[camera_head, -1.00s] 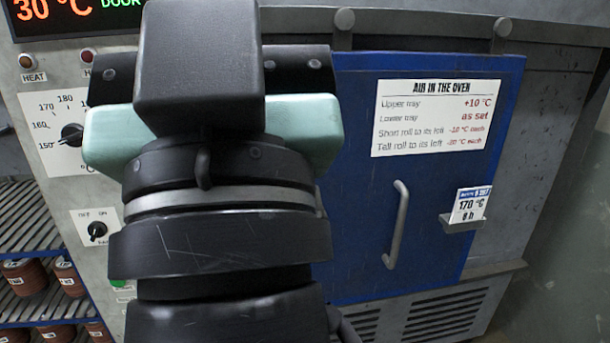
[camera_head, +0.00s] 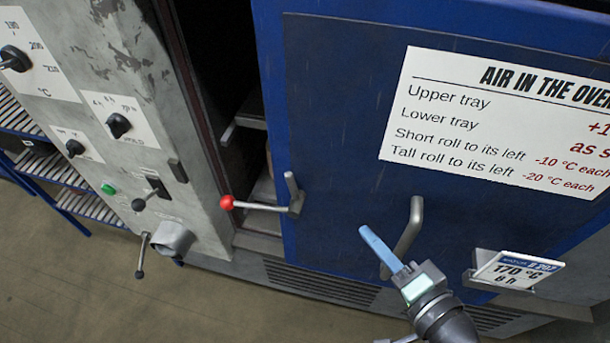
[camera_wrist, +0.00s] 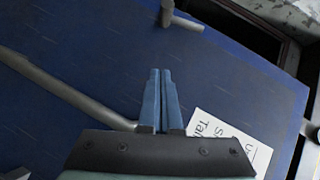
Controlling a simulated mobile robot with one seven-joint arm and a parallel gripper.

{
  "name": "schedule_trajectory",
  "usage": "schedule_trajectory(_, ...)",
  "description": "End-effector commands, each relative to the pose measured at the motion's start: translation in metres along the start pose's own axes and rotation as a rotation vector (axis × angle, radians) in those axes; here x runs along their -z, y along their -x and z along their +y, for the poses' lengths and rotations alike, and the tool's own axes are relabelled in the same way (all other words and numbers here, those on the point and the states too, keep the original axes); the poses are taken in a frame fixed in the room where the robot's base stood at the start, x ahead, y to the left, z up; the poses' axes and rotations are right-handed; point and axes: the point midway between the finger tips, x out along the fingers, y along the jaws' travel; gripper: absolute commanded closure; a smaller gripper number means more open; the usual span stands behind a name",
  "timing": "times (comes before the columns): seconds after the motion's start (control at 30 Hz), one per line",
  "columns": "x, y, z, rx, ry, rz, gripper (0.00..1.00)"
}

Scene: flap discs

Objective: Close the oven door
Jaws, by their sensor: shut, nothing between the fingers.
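The blue oven door (camera_head: 335,150) stands ajar. A dark gap shows along its left edge, between it and the grey control panel. A grey bar handle (camera_head: 404,238) is on the door, and a latch lever with a red knob (camera_head: 227,202) is at its left edge. My gripper (camera_head: 364,231) has its blue fingers shut and empty, in front of the door and just left of the handle. In the wrist view the fingers (camera_wrist: 160,72) point at the blue door (camera_wrist: 110,50), beside the handle (camera_wrist: 62,88). I cannot tell whether they touch the door.
The grey control panel (camera_head: 110,60) with knobs and a small lever is left of the door. Shelving (camera_head: 75,185) stands at far left. The floor (camera_head: 90,270) below is clear.

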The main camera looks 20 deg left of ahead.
Motion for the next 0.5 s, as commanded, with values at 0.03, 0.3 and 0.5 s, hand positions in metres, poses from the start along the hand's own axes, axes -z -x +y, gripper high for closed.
schedule_trajectory(0.03, -0.007, 0.007, 0.004, 0.013, -0.04, -0.022, 1.0)
schedule_trajectory(0.3, -0.017, -0.001, 0.006, 0.046, -0.09, -0.05, 1.0)
schedule_trajectory(0.5, -0.019, -0.042, 0.002, 0.046, -0.088, -0.051, 1.0)
